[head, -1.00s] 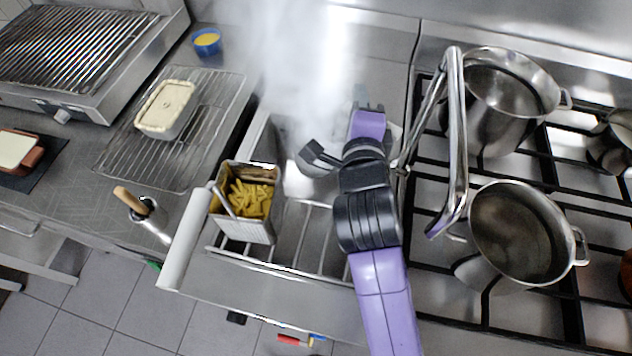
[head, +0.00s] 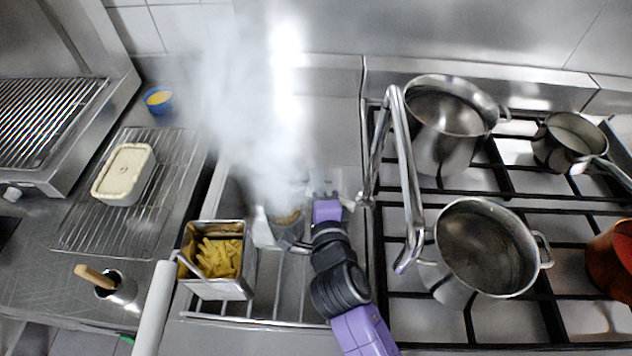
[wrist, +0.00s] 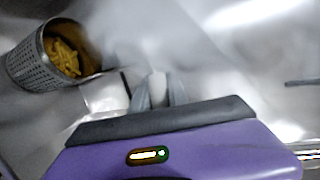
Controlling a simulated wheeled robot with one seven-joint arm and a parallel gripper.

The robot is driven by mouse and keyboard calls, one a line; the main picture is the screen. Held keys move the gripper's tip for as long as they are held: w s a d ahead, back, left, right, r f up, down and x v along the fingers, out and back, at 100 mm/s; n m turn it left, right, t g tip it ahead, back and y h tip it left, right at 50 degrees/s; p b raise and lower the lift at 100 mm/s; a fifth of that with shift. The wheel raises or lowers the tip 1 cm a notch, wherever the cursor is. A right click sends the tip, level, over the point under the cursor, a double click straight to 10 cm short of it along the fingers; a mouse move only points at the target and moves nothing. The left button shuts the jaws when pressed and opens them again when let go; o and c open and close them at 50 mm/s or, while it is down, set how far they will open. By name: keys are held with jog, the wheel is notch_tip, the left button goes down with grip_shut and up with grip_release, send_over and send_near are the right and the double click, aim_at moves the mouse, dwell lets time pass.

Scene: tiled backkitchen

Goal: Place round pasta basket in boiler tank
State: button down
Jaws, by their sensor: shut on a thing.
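The round pasta basket is a perforated metal cylinder with yellow pasta inside. It lies at the upper left of the wrist view (wrist: 45,60), tilted, and is partly veiled by steam in the head view (head: 288,228). My gripper (head: 325,188) is just right of it, at the steaming boiler tank (head: 280,290). In the wrist view my gripper (wrist: 158,92) is shut, with a pale piece between its fingers, apparently the basket's handle. Steam hides the tank's back part, and I cannot tell how deep the basket sits.
A square basket (head: 248,270) with pasta stands at the tank's front left. A bent metal tap (head: 408,180) rises right of my gripper. Pots stand on the stove, the nearest (head: 485,245) beside the tap. A wire rack (head: 90,225) with a pale tub (head: 124,174) lies left.

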dwell(0.3)
jog(key=c, duration=1.3)
grip_release()
jog(key=shift+f, duration=0.1)
jog(key=b+v, duration=0.3)
jog(key=v, duration=0.9)
